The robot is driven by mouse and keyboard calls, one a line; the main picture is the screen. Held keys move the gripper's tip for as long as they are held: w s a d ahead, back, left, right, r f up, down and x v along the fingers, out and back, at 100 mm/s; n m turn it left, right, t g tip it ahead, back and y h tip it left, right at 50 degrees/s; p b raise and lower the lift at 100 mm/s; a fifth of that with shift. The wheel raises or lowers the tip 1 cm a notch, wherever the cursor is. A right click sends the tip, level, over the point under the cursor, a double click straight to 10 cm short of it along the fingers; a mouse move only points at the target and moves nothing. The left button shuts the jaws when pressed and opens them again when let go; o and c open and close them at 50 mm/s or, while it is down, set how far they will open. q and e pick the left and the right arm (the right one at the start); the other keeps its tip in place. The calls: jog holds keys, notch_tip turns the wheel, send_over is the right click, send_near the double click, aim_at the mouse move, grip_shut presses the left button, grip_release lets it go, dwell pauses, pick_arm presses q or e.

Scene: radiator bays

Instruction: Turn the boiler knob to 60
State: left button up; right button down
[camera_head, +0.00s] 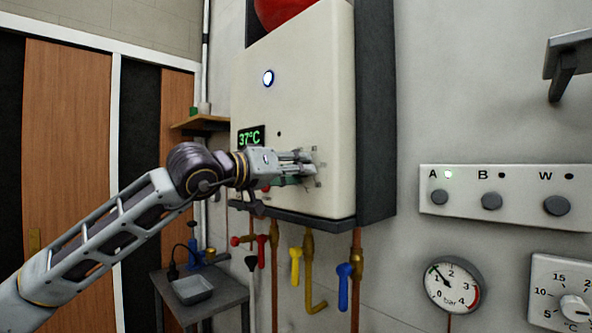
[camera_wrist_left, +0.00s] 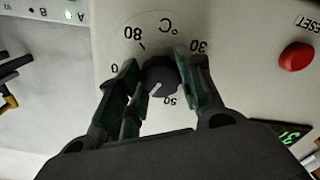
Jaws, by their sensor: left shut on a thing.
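The boiler (camera_head: 290,105) is a cream box on the wall with a green 37°C display (camera_head: 251,137). My left gripper (camera_head: 308,168) is at its lower front, and its fingers hide the knob in the head view. In the left wrist view the dark round boiler knob (camera_wrist_left: 160,75) sits between the fingertips of my left gripper (camera_wrist_left: 158,85), which is shut on it. The knob's pale pointer mark faces down and left, just left of the printed 50. The 80 and 30 also show; the 60 is hidden by a finger. My right gripper is not in view.
A red RESET button (camera_wrist_left: 297,57) is beside the dial. Below the boiler are copper pipes with yellow (camera_head: 295,266) and blue (camera_head: 344,286) valve handles. A switch panel (camera_head: 520,215), pressure gauge (camera_head: 453,285) and thermostat dial (camera_head: 574,308) are on the right wall.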

pick_arm(q)
jog(key=shift+d+f, duration=0.1)
jog(key=shift+f, duration=0.2)
jog(key=o, duration=0.8)
jog(key=shift+o, duration=1.3)
jog(key=shift+r, duration=0.15)
jog(key=v, duration=1.2)
